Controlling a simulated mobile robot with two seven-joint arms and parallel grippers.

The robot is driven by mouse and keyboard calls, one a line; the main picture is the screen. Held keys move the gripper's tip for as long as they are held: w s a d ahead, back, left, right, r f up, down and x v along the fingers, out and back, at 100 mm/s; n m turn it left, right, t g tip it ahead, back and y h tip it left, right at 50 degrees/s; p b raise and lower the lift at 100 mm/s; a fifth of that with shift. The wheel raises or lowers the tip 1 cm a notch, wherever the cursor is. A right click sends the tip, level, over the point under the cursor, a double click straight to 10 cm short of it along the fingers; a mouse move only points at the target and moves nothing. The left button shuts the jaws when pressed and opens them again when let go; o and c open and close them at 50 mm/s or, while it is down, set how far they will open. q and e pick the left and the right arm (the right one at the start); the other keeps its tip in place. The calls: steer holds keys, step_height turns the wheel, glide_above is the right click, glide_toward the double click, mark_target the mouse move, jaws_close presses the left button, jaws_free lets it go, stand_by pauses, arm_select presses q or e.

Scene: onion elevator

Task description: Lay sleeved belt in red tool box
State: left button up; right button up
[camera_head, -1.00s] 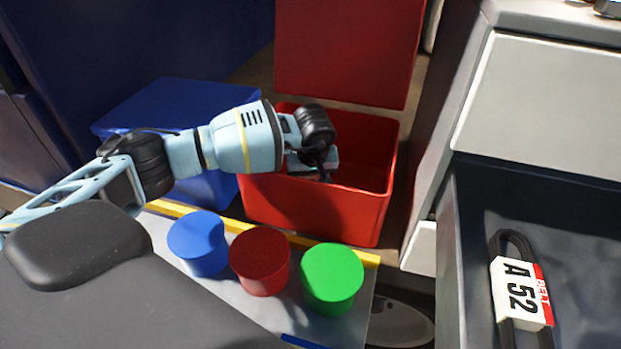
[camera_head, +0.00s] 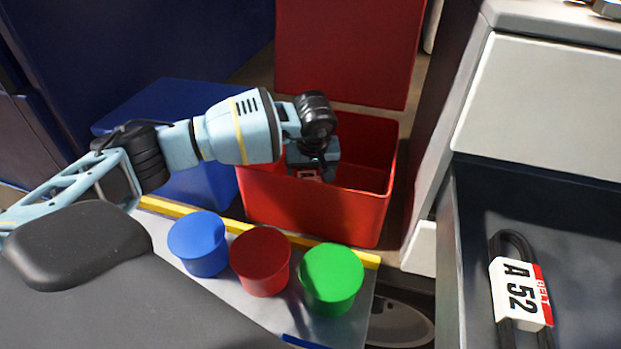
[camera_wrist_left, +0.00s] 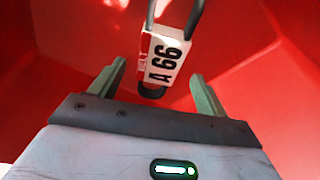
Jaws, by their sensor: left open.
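The red tool box (camera_head: 310,212) stands open in the middle of the head view, its lid raised behind it. My left gripper (camera_head: 312,175) reaches down into it from the left. In the left wrist view, the fingers (camera_wrist_left: 158,75) are spread apart. A black belt in a white and red sleeve marked A 66 (camera_wrist_left: 165,62) shows between and beyond them, inside the red walls, with gaps on both sides. My right gripper is not in view.
An open drawer (camera_head: 590,185) at the right holds another sleeved belt, marked A 52 (camera_head: 518,292). A blue box (camera_head: 205,187) stands left of the red one. Blue (camera_head: 198,243), red (camera_head: 260,262) and green (camera_head: 331,278) round containers stand in front, on a grey surface.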

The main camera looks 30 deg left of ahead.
arm_select(q)
steer(key=v, duration=0.8)
steer(key=shift+r, duration=0.35)
steer(key=shift+d, duration=0.15)
